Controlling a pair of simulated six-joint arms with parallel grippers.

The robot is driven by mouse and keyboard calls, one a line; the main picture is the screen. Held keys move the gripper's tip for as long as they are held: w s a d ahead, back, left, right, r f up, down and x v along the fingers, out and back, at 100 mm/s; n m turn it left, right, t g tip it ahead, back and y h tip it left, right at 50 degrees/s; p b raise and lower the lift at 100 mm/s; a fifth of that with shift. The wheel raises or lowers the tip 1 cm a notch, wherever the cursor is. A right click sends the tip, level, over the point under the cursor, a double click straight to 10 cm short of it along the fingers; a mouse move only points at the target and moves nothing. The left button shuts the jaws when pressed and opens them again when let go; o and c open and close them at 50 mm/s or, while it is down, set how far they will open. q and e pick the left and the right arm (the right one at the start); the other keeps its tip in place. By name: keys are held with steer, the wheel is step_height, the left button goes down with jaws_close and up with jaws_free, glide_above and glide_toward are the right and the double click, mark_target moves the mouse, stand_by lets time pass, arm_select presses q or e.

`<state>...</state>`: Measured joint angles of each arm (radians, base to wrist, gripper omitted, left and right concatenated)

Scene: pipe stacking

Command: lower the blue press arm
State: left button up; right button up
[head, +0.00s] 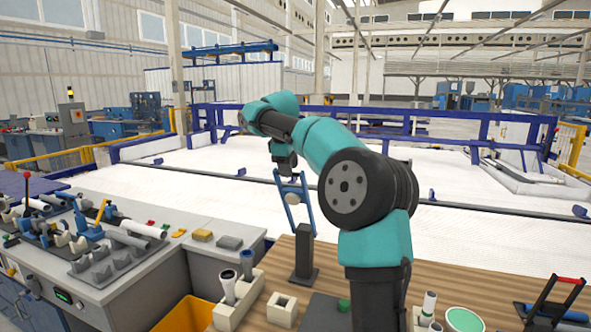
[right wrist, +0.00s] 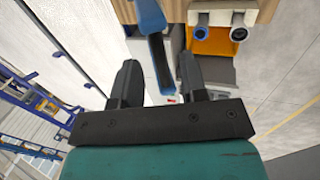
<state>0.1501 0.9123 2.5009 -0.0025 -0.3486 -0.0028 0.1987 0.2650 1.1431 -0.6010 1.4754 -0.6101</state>
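The blue press arm (head: 293,203) stands raised, tilted above its dark stand (head: 304,254) on the wooden table. My right gripper (head: 285,167) is at the top of the press arm, reaching in from above. In the right wrist view, the blue bar (right wrist: 154,45) lies between the two dark fingers of my right gripper (right wrist: 158,68). The fingers are apart, with gaps visible on both sides of the bar, so the gripper looks open. Whether either finger touches the bar is unclear. My left gripper is not in view.
A pale holder (head: 240,303) with upright pipes and a small pale block with a socket (head: 282,309) stand left of the press. An orange bin (head: 187,317) is at the lower left. A grey workbench (head: 150,215) with pipes and fittings is farther left.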

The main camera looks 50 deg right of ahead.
steer(key=shift+d+f, duration=0.1)
steer(key=shift+f, duration=0.3)
steer(key=shift+c, duration=0.2)
jaws_close()
